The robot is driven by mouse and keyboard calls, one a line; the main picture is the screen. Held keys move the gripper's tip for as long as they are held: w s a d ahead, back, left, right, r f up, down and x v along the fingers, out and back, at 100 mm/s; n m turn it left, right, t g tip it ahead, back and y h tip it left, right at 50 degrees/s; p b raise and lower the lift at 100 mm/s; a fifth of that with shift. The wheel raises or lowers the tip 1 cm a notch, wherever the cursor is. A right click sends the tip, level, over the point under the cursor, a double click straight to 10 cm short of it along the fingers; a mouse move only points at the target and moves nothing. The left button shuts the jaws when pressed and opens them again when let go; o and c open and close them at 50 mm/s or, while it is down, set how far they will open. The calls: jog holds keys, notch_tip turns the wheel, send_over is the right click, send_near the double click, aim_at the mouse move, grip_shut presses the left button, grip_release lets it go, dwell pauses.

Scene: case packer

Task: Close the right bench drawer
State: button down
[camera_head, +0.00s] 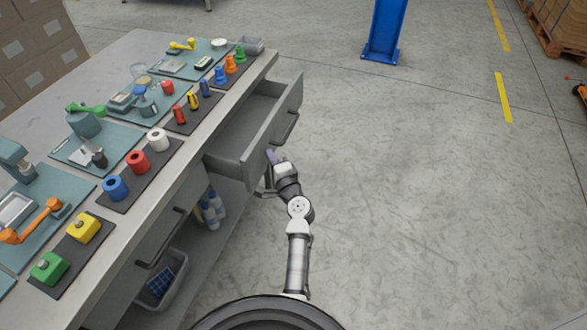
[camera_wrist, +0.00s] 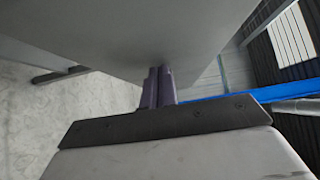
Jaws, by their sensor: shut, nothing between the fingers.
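The right bench drawer (camera_head: 274,115) is grey and stands pulled well out from the far end of the bench, its inside visible and looking empty. A dark bar handle (camera_head: 288,127) is on its front. My gripper (camera_head: 270,156) is low at the near end of the drawer front. In the wrist view my gripper (camera_wrist: 161,73) shows its two dark fingers together with nothing between them. Their tips reach up to a broad grey panel (camera_wrist: 120,35), likely the drawer front. I cannot tell whether they touch it.
The bench top (camera_head: 110,60) carries several mats with coloured parts and small fixtures. A nearer drawer handle (camera_head: 160,242) sits on a front that looks closed. Bottles (camera_head: 213,210) and a grey bin (camera_head: 165,280) are below. The floor to the right is clear up to a blue post (camera_head: 385,30).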

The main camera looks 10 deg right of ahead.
aim_at(234, 157)
jog(key=w+a, duration=0.2)
jog(key=a, duration=0.1)
jog(key=w+a, duration=0.3)
jog(key=a, duration=0.1)
jog(key=w+a, duration=0.2)
jog(key=a, duration=0.2)
jog(key=shift+w+a, duration=0.2)
jog(key=shift+w, duration=0.15)
jog(key=shift+w+a+r, duration=0.1)
jog(key=shift+w+a, duration=0.15)
jog(key=shift+a, duration=0.1)
jog(key=shift+a, duration=0.15)
